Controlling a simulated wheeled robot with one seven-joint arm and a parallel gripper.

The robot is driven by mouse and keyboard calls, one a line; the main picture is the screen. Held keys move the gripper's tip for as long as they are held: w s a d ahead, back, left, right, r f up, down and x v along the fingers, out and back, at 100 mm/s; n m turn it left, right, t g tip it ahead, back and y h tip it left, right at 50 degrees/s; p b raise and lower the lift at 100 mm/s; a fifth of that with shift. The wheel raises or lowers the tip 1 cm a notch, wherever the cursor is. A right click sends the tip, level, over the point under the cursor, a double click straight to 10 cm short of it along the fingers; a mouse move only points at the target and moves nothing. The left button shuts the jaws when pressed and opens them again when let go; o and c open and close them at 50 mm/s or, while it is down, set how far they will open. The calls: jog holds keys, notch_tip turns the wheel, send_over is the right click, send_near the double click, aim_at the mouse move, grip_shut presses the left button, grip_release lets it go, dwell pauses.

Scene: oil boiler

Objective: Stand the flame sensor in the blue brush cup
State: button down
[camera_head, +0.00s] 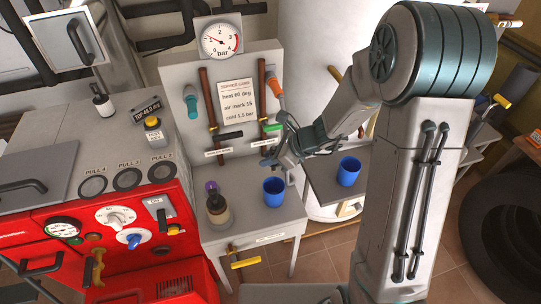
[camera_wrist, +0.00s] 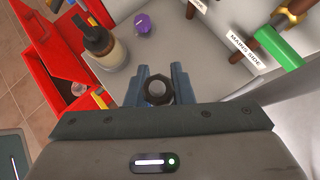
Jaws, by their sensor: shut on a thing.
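My gripper (camera_wrist: 157,82) is shut on a small dark round part with a pale centre, seemingly the flame sensor (camera_wrist: 158,92), seen end-on between the fingers in the wrist view. In the head view my gripper (camera_head: 271,160) hangs above the small grey table, and the sensor is too small to make out. One blue cup (camera_head: 274,192) stands upright on that table, just below my gripper. A second blue cup (camera_head: 348,171) stands on a grey shelf to the right. Which one is the brush cup I cannot tell. No cup is clearly visible in the wrist view.
A dark bottle with a pale band (camera_head: 217,210) stands left of the nearer cup, with a purple piece (camera_wrist: 143,24) behind it. A grey panel (camera_head: 238,100) with tools and a gauge rises behind the table (camera_head: 250,232). The red boiler (camera_head: 140,250) is at left.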

aim_at(264, 187)
jog(key=shift+f+b, duration=4.85)
jog(key=shift+f, duration=0.65)
jog(key=shift+s+d+f+b, duration=0.2)
jog(key=shift+s+f+b, duration=0.15)
jog(key=shift+f+b, duration=0.15)
jog(key=c, duration=1.3)
grip_release()
jog(key=shift+f, duration=0.1)
jog(key=shift+c, duration=0.2)
jog(key=shift+o, duration=0.8)
jog(key=r+p+v, duration=0.1)
jog(key=p+v, duration=0.1)
jog(key=v, duration=1.2)
jog(key=shift+w+a+r, duration=0.15)
jog(key=shift+w+a, duration=0.05)
jog(key=shift+w, duration=0.05)
